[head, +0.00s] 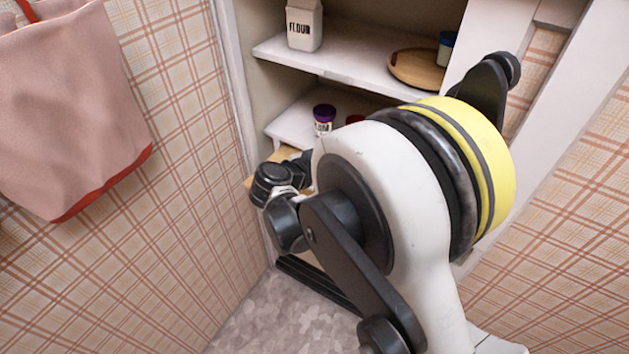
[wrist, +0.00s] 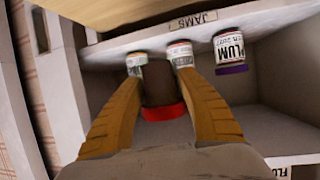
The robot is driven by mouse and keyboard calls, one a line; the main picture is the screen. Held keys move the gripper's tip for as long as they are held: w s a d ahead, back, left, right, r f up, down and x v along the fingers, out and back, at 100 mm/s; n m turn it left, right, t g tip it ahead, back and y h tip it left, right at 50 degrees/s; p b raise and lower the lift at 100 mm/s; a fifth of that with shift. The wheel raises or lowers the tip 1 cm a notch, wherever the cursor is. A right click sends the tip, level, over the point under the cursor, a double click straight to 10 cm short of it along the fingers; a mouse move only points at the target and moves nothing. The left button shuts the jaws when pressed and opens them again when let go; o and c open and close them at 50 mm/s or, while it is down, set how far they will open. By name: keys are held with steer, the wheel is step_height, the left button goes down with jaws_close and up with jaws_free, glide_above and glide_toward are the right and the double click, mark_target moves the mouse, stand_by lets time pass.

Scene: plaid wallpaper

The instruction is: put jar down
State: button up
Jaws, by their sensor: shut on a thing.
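The jar (wrist: 160,90) has dark contents and a red lid (wrist: 165,112). It sits between the two yellow fingers of my gripper (wrist: 157,75) in the wrist view, and the fingers are shut on it. The fingertips reach toward the shelf edge with the "JAMS" label (wrist: 193,20). Whether the jar touches the shelf cannot be told. In the head view my arm hides the gripper, and a bit of red (head: 355,119) shows past it on the shelf.
A plum jar with a purple lid (wrist: 230,52) stands right of my gripper; a purple-lidded jar (head: 323,116) also shows in the head view. Above are a flour carton (head: 304,25) and a round wooden board (head: 416,70). A pink bag (head: 70,110) hangs left.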

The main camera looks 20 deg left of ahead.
steer(key=a+f+b, duration=0.1)
steer(key=a+f, duration=0.1)
steer(key=a, duration=0.1)
steer(key=s+a+f+b, duration=0.1)
steer(key=a+f, duration=0.1)
steer(key=a, duration=0.1)
steer(key=a+f+b, duration=0.1)
steer(key=a, duration=0.2)
steer(key=shift+s+a+f, duration=0.15)
steer(key=shift+s+f, duration=0.2)
steer(key=shift+f, duration=0.05)
step_height(320, 180, down, 4)
steer(key=b, duration=0.2)
steer(key=shift+b, duration=0.35)
steer(key=shift+r, duration=0.1)
steer(key=o, duration=1.3)
steer(key=shift+c, duration=0.2)
